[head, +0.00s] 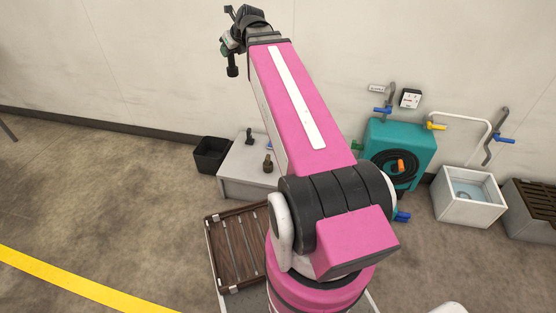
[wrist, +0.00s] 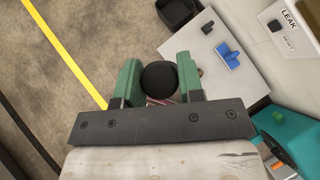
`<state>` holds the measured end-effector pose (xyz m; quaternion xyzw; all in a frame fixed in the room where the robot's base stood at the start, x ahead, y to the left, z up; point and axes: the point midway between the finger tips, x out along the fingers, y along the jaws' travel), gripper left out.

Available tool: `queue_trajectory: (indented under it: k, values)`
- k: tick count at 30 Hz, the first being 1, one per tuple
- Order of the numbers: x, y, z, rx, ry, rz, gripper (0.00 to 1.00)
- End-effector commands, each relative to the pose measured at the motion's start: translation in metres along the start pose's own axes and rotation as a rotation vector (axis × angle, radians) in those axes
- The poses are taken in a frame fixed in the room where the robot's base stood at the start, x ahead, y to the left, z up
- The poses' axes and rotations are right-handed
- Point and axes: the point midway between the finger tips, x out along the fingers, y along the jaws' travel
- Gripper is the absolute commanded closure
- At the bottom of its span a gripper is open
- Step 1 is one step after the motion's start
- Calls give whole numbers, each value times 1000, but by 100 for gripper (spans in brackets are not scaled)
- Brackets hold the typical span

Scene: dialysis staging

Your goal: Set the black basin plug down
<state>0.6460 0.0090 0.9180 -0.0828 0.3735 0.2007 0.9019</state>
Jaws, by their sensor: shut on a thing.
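My gripper (wrist: 159,68) has its two green fingers closed on the black basin plug (wrist: 159,77), whose round dark face shows between them in the wrist view. In the head view my gripper (head: 227,48) is held high at the upper left, at the end of the pink arm. Dark parts there are too small to tell the plug apart for sure. The plug is in the air, with floor and the edge of a pale bench (wrist: 240,85) beyond it.
The pale bench (head: 235,183) carries a few small fittings, including a blue one (wrist: 228,55). A black bin (head: 211,155) stands at its left. A teal hose unit (head: 414,141), white basin (head: 468,207) and slatted brown rack (head: 234,250) are nearby. Open floor lies left.

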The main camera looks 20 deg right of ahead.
Motion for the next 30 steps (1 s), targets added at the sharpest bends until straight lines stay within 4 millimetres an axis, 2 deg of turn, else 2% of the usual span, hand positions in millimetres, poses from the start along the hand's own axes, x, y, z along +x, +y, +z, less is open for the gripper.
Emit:
queue_trajectory:
  k: [1, 3, 17, 30]
  values:
    - [14, -2, -6, -15, 4, 19, 100]
    - [31, -2, -14, -41, 4, 44, 100]
    - [139, 0, -78, -201, 3, 204, 100]
    - [239, 11, -163, -337, 2, 341, 100]
